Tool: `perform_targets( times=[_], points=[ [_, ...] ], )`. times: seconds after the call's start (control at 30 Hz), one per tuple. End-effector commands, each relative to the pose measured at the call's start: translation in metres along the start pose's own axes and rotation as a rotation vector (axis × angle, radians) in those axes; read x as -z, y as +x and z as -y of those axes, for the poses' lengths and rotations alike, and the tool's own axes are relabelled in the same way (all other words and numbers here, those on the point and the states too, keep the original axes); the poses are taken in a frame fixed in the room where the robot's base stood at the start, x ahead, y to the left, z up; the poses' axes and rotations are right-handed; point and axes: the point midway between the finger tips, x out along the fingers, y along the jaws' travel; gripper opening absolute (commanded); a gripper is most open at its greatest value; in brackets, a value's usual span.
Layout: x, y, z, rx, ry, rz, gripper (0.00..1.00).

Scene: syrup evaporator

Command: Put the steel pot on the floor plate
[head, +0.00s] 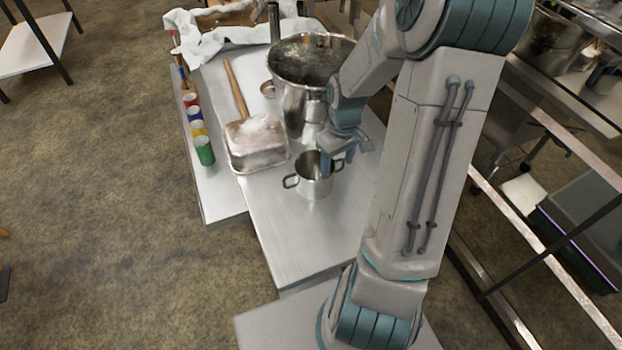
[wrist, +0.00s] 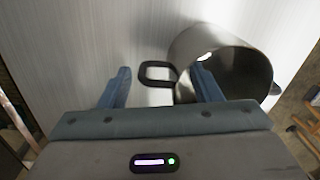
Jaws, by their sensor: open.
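The small steel pot (head: 316,185) stands upright on the metal table, with a loop handle on each side. It also shows in the wrist view (wrist: 200,45), where one dark handle (wrist: 146,78) lies between my fingers. My gripper (head: 338,164) is open at the pot's far right rim. In the wrist view my gripper (wrist: 163,80) has its right finger overlapping the pot's wall and mouth; I cannot tell whether it touches. Nothing is held. I cannot tell for certain which surface is the floor plate.
The metal table (head: 300,240) is bare in front of the pot. A large steel pot (head: 300,105) and a long-handled scoop (head: 257,145) stand behind it. Several coloured cups (head: 204,150) line a narrow left ledge. A metal rack (head: 500,205) is at right. Floor (head: 110,200) is open at left.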

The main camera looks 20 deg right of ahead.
Motion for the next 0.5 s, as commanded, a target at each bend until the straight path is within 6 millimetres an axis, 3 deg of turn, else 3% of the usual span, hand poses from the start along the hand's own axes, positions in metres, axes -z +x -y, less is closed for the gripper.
perform_targets(
  times=[0.13,0.4,0.5],
  points=[
    [-0.003,0.0174,-0.0024,0.005,0.0,-0.003,0.58],
    [-0.0077,0.0179,-0.0075,0.008,0.002,-0.012,0.58],
    [-0.0074,0.0179,-0.0072,0.008,0.002,-0.012,0.33]
  ],
)
